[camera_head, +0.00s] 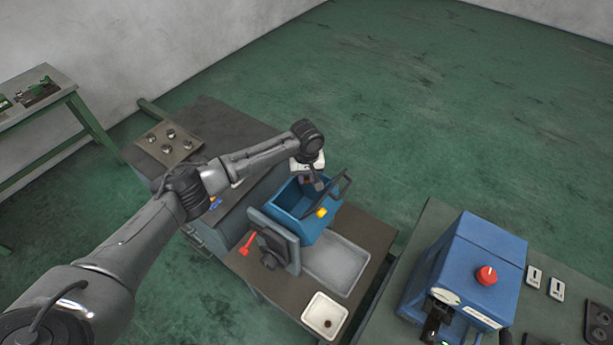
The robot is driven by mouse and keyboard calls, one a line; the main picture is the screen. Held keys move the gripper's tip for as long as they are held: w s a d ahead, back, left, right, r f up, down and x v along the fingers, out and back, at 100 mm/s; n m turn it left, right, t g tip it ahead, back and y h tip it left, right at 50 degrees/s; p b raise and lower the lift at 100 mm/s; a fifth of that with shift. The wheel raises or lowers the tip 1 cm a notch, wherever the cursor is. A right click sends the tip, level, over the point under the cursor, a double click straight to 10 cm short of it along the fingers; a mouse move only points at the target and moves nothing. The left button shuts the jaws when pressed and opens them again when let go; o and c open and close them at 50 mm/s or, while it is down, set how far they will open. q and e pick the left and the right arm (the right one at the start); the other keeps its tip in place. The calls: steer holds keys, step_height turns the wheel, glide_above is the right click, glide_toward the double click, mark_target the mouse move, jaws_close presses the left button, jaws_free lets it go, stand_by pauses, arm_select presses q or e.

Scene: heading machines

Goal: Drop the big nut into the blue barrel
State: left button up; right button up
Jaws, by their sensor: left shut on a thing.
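The blue barrel (290,198) is an open blue container in the middle of the view, mounted on a grey machine with a yellow part on its side. My left arm reaches in from the left, and my left gripper (317,183) points down over the barrel's opening, close to its right rim. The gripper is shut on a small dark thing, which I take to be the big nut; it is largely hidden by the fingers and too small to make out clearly. I cannot tell whether it is below the rim. My right gripper is not in view.
A dark raised lid or frame (342,189) stands beside the gripper. A tray (159,149) with several metal parts lies on the back-left bench. A grey tray (338,262) and a white bin (325,314) lie in front. A blue machine (470,262) stands right.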

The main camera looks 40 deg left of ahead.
arm_select(q)
steer(key=shift+f, duration=0.25)
steer(key=o, duration=1)
steer(key=shift+r+b, duration=1.05)
steer(key=shift+r, duration=5.85)
